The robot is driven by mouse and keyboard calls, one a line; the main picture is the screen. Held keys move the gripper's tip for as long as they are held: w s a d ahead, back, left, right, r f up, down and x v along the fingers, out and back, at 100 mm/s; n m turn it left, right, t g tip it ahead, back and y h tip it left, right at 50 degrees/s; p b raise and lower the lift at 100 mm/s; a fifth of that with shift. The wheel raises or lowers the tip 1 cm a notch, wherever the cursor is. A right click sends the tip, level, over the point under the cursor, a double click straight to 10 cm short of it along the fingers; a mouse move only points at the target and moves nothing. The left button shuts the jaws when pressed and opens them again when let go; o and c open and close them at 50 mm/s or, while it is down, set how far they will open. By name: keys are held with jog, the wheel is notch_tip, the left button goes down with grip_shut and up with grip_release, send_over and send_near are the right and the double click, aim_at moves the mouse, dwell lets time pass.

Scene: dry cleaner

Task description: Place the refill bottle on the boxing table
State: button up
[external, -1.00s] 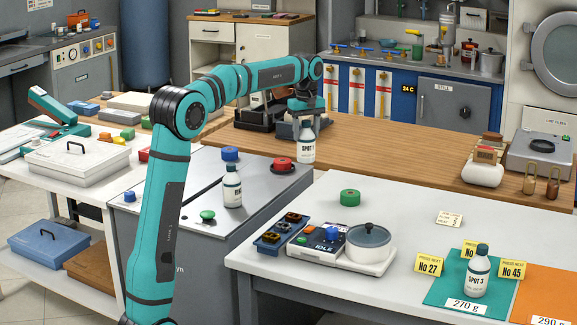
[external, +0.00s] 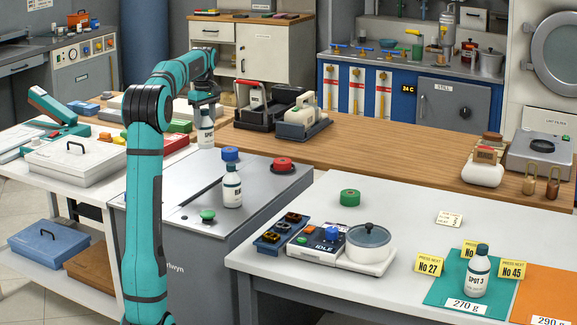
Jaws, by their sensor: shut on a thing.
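My gripper (external: 205,106) is shut on a white bottle (external: 205,131) with a dark-lettered SPOT label. The bottle hangs upright near the back of the grey cabinet, between the wooden table and the white left table. I cannot tell whether its base touches anything. Similar white bottles with dark caps stand on the grey cabinet (external: 232,186) and on a teal mat, the latter labelled SPOT 3 (external: 476,274). No label reads refill or boxing table; the wooden table (external: 390,150) and the white left table (external: 75,190) are both in view.
Red (external: 283,164) and blue (external: 230,154) knobs and a green button (external: 208,215) stand on the grey cabinet (external: 165,205).

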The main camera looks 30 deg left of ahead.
jog(key=s+a+n, duration=0.2)
jog(key=s+a, duration=0.4)
jog(key=a, duration=0.5)
jog(key=s+a+n, duration=0.2)
jog(key=s+a, duration=0.5)
jog(key=a, duration=0.4)
jog(key=shift+s+a, duration=0.25)
jog(key=shift+s, duration=0.05)
notch_tip(320, 180, down, 10)
jog(key=shift+f, duration=0.1)
jog(key=o, duration=1.2)
jog(key=shift+c, duration=0.2)
